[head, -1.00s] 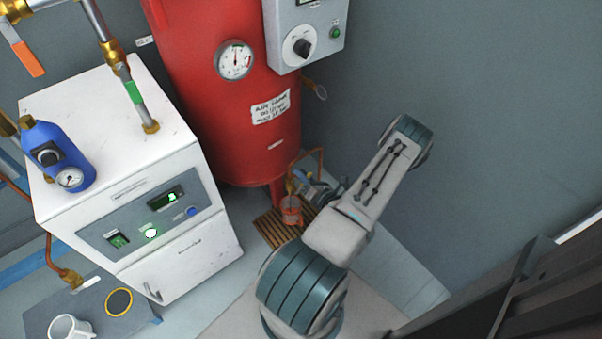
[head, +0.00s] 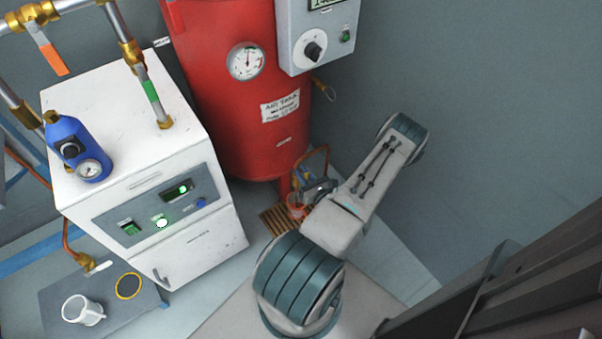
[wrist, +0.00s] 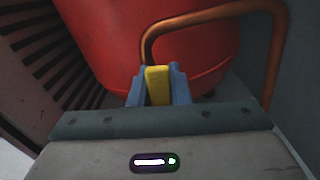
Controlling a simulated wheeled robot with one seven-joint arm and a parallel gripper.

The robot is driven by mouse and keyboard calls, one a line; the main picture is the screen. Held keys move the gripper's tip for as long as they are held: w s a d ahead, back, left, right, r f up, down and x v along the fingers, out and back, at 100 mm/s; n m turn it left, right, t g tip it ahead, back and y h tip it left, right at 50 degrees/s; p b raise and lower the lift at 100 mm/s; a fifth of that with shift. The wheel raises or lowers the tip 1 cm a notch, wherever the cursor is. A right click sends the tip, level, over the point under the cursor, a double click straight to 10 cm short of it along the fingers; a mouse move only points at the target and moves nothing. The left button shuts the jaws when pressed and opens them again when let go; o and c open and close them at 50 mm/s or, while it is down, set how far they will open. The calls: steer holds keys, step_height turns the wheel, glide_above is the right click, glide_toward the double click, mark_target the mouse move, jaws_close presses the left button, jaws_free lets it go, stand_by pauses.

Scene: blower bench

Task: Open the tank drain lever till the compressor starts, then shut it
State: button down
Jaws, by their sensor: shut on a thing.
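The yellow drain lever (wrist: 157,86) stands between the blue-grey fingers of my gripper (wrist: 158,95) in the wrist view, and the gripper is shut on it. The red air tank (head: 240,120) rises behind it; its underside (wrist: 130,40) fills the top of the wrist view. In the head view my gripper (head: 318,189) is low at the tank's foot, partly behind my arm, and the lever cannot be made out there. The tank's round gauge (head: 246,61) has its needle pointing about straight up. A grey control box (head: 318,35) has a black knob and a green button.
A copper pipe (wrist: 215,14) arches close over the gripper. A white dryer cabinet (head: 150,180) with lit green indicators stands left of the tank. A wooden slatted grate (head: 277,219) lies below. A mug (head: 82,310) sits at lower left. The grey wall is at right.

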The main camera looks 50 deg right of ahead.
stand_by(0.3)
steer(key=c, duration=1.3)
jaws_free()
steer(key=shift+c, duration=0.2)
steer(key=shift+s, duration=0.1)
steer(key=p+v, duration=0.2)
steer(key=v, duration=1.1)
steer(key=shift+s, duration=0.4)
steer(key=shift+a, duration=0.1)
